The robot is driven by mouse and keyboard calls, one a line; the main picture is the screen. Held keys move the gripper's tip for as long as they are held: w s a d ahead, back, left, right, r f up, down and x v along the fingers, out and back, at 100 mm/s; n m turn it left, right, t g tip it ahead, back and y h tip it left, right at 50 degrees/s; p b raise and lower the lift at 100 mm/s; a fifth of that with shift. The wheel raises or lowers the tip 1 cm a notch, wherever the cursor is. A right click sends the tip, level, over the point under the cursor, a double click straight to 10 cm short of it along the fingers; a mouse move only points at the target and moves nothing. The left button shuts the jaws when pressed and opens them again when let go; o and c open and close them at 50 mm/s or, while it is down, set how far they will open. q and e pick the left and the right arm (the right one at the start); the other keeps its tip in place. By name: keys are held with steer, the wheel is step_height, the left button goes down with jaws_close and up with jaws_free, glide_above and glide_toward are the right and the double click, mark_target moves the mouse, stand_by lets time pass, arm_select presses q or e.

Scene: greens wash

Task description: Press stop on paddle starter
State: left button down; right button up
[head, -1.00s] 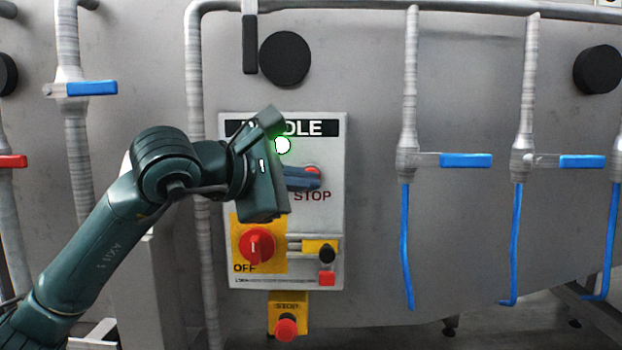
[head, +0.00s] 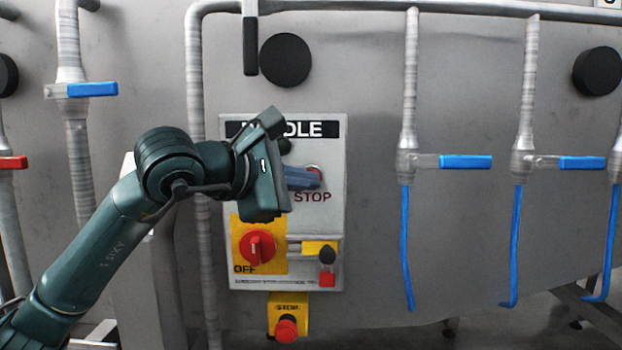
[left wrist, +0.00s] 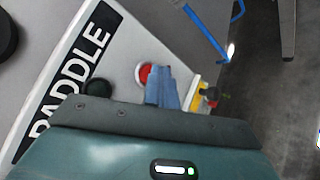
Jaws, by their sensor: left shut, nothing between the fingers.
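The paddle starter (head: 335,220) is a light grey panel on the steel tank wall, with a black label ending in "DLE" in the head view and reading "PADDLE" in the left wrist view (left wrist: 83,60). Its red stop button (head: 314,172) sits above the word "STOP", mostly covered by my left gripper (head: 318,180). The gripper is shut and empty, its blue fingertips at the button; I cannot tell if they touch it. In the left wrist view the red button (left wrist: 145,74) shows beside the blue fingers (left wrist: 163,88). A dark round lamp (head: 284,146) is partly hidden behind my gripper. My right gripper is out of view.
A red rotary switch (head: 257,247) on a yellow plate marked "OFF" sits lower on the panel. A red stop knob (head: 286,330) on a yellow box hangs below. Pipes with blue-handled valves (head: 465,162) stand to the right.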

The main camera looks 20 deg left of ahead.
arm_select(q)
steer(key=shift+w, duration=0.15)
stand_by(0.4)
steer(key=shift+s+d+b, duration=0.15)
steer(key=shift+s+b, duration=0.3)
steer(key=shift+s, duration=0.4)
steer(key=shift+s, duration=0.1)
steer(key=s, duration=0.2)
steer(key=s+d+b, duration=0.1)
steer(key=s, duration=0.1)
steer(key=shift+s+d, duration=0.2)
steer(key=shift+s, duration=0.1)
